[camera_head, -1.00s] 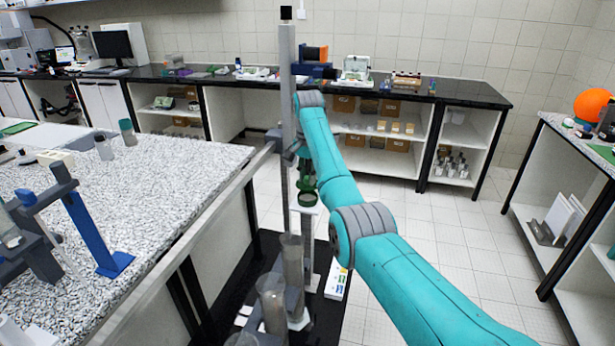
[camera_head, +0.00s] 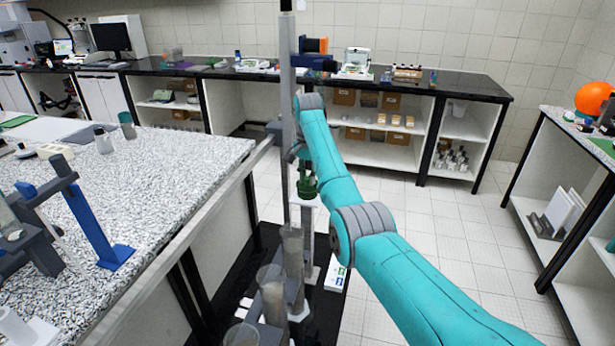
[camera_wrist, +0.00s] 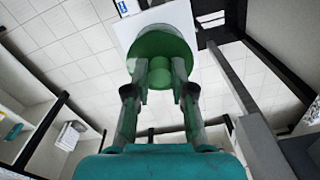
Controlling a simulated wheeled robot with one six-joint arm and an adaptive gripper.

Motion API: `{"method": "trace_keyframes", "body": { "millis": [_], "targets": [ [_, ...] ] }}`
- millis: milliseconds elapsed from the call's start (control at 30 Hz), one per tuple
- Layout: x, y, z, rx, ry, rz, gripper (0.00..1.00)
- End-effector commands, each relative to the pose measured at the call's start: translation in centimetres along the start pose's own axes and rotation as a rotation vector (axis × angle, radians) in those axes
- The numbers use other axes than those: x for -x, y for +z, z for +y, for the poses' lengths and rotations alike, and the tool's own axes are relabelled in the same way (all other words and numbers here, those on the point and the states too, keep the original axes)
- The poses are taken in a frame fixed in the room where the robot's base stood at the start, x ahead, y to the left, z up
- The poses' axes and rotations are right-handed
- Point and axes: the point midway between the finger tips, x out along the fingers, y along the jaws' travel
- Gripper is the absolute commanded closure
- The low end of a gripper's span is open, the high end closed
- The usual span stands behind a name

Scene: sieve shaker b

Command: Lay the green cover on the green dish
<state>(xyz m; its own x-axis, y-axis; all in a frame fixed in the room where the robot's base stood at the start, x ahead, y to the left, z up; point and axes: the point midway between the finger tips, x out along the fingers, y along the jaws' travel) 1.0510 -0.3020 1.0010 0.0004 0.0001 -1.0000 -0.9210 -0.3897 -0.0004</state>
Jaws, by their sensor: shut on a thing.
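The green cover (camera_wrist: 161,46) is a round disc with a knob, and my gripper (camera_wrist: 161,72) is shut on that knob. In the head view my gripper (camera_head: 304,168) is beside the tall grey post, with the green cover (camera_head: 307,188) below it. The cover is right over a small white platform (camera_head: 304,202), which also shows in the wrist view (camera_wrist: 128,32). The green dish cannot be told apart from the cover now; it seems hidden under it. I cannot tell whether cover and dish touch.
The tall grey post (camera_head: 287,110) stands close to the left of my gripper. Several clear cylinders (camera_head: 272,295) stand in front of the platform. A speckled bench (camera_head: 180,180) with a blue stand (camera_head: 95,225) is at left. Open tiled floor is at right.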

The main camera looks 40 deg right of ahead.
Motion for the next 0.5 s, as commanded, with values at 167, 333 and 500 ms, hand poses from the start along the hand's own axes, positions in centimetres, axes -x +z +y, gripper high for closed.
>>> {"method": "trace_keyframes", "body": {
  "millis": [167, 333, 500],
  "targets": [
    [-0.15, 0.00, 0.00, 0.000, 0.000, 0.000, 0.95],
    [-0.37, 0.00, 0.00, 0.000, 0.000, 0.000, 0.95],
    [-0.59, 0.00, 0.00, 0.000, 0.000, 0.000, 0.95]
  ]
}}
